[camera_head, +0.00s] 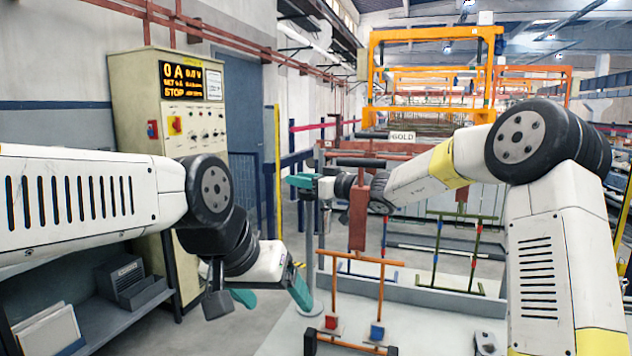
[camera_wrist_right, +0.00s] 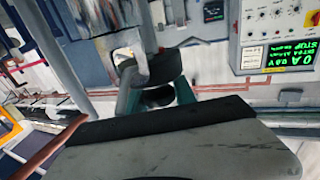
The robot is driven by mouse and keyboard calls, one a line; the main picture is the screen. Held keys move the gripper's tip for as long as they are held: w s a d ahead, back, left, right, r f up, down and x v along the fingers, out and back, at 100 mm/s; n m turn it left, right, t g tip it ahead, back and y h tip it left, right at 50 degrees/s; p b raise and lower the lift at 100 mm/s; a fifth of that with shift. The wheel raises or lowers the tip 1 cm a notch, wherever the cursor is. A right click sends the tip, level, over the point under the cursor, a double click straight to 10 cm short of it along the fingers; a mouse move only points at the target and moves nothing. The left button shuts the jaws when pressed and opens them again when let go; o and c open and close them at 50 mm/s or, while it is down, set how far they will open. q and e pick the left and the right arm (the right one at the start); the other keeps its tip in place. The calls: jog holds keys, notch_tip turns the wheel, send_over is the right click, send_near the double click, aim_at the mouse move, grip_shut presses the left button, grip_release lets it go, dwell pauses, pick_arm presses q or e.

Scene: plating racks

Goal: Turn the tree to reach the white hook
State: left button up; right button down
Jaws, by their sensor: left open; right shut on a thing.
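A grey upright post (camera_head: 309,255) on a round foot stands left of the orange rack frame; I take it to be the tree. My right gripper (camera_head: 303,183) is at the top of this post, its teal fingers shut on it. In the right wrist view a grey cylindrical part (camera_wrist_right: 128,92) shows by the teal fingers, partly hidden by the gripper body. My left gripper (camera_head: 272,296) is open and empty, low and left of the post. I cannot pick out a white hook in either view.
An orange rack frame (camera_head: 361,259) with red (camera_head: 330,322) and blue (camera_head: 377,331) pieces stands right of the post. Another coloured frame (camera_head: 437,255) stands behind. Floor shows between cabinet and post.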

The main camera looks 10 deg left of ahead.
jog(key=c, duration=1.1)
grip_release()
jog(key=shift+o, duration=0.2)
jog(key=shift+d, duration=0.15)
jog(key=v, duration=0.7)
jog(key=shift+s+d, duration=0.2)
jog(key=shift+d, duration=0.05)
